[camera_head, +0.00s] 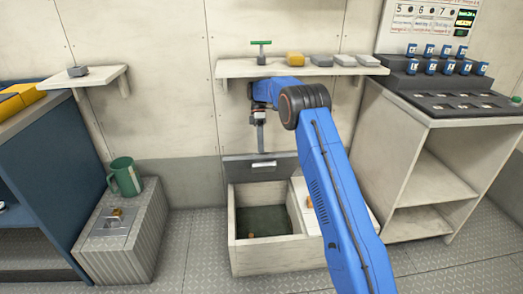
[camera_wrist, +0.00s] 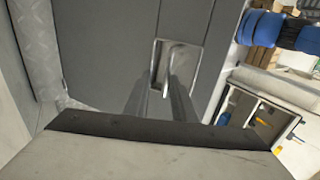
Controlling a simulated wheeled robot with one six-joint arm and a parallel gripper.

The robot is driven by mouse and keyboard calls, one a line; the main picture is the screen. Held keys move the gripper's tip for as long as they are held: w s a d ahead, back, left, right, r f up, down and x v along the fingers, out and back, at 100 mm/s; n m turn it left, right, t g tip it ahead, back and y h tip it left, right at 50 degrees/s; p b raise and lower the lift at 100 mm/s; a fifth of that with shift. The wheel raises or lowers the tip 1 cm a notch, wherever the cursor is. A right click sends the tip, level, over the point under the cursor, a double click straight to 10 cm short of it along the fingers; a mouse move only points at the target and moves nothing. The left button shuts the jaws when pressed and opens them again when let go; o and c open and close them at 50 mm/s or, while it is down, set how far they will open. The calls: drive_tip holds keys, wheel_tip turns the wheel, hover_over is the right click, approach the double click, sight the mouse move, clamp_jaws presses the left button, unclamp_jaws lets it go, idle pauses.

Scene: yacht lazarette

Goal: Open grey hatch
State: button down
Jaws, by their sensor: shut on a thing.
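The grey hatch (camera_head: 250,169) stands raised at the back edge of a low cream locker (camera_head: 272,258). Below it the locker's left compartment is uncovered, with a dark inside and a small orange-brown thing near its floor. My gripper (camera_head: 261,146) reaches down to the hatch's upper part from above. In the wrist view the grey hatch (camera_wrist: 105,45) fills the upper left, with a pale recess and a thin metal loop handle (camera_wrist: 171,58). My gripper's two fingers (camera_wrist: 166,92) are shut on this handle. The exact contact is small and partly hidden.
A wall shelf (camera_head: 235,68) with several small blocks hangs above. A grey ribbed box (camera_head: 125,250) with a green mug (camera_head: 125,176) stands left. A cream cabinet (camera_head: 430,165) with blue cans on top stands right. Metal floor is free between box and locker.

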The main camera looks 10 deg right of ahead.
drive_tip(key=shift+w+d+f, duration=0.15)
drive_tip(key=shift+w+f, duration=0.05)
drive_tip(key=shift+f, duration=0.35)
drive_tip(key=c, duration=1.9)
unclamp_jaws()
drive_tip(key=shift+o, duration=0.2)
drive_tip(key=shift+w+f, duration=0.1)
drive_tip(key=shift+f, duration=0.1)
drive_tip(key=shift+r, duration=0.15)
drive_tip(key=shift+c, duration=0.2)
